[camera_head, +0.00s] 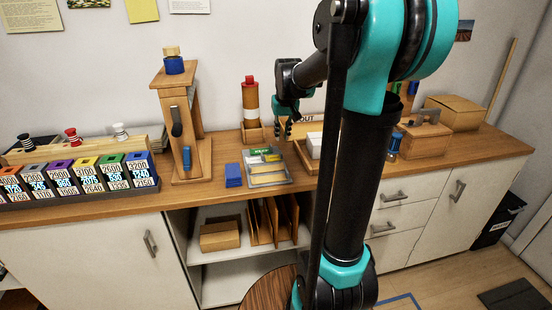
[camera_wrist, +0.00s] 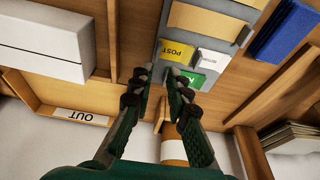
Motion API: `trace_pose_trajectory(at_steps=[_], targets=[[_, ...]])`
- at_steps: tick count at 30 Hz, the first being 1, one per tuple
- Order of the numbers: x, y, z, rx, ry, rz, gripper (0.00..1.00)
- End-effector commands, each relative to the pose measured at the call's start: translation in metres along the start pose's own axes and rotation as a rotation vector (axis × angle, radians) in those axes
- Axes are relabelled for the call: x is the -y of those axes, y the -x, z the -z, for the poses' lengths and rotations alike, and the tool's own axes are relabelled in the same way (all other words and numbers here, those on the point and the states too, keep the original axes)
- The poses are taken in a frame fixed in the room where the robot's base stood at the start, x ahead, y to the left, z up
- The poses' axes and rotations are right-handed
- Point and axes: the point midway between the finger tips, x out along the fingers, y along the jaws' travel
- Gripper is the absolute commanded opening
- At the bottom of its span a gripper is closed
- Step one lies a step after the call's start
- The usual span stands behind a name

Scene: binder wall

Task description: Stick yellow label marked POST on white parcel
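The yellow label marked POST (camera_wrist: 177,51) lies on a grey tray (camera_wrist: 205,36), beside a white label (camera_wrist: 212,60) and a green label (camera_wrist: 190,77). The tray also shows in the head view (camera_head: 268,181). The white parcel (camera_wrist: 45,45) sits in a wooden tray marked OUT; in the head view the parcel (camera_head: 314,146) is partly hidden by my arm. My gripper (camera_wrist: 160,82) is open and empty, with a gap between its fingertips, close to the yellow label in the picture. In the head view my gripper (camera_head: 283,130) is above the worktop behind the grey tray.
The OUT tray's rim (camera_wrist: 90,100) stands next to the label tray. A blue block (camera_head: 233,175) lies left of the label tray. A wooden stand (camera_head: 178,130) and a red-topped bottle (camera_head: 250,100) rise nearby.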

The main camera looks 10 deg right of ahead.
Motion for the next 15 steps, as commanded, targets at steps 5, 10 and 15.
trace_pose_trajectory(at_steps=[5,10,15], targets=[[0.000,-0.031,0.000,0.000,0.000,0.000,0.16],[0.000,-0.045,0.000,0.000,0.000,0.000,0.16],[-0.001,-0.058,0.001,0.000,0.000,0.000,0.16]])
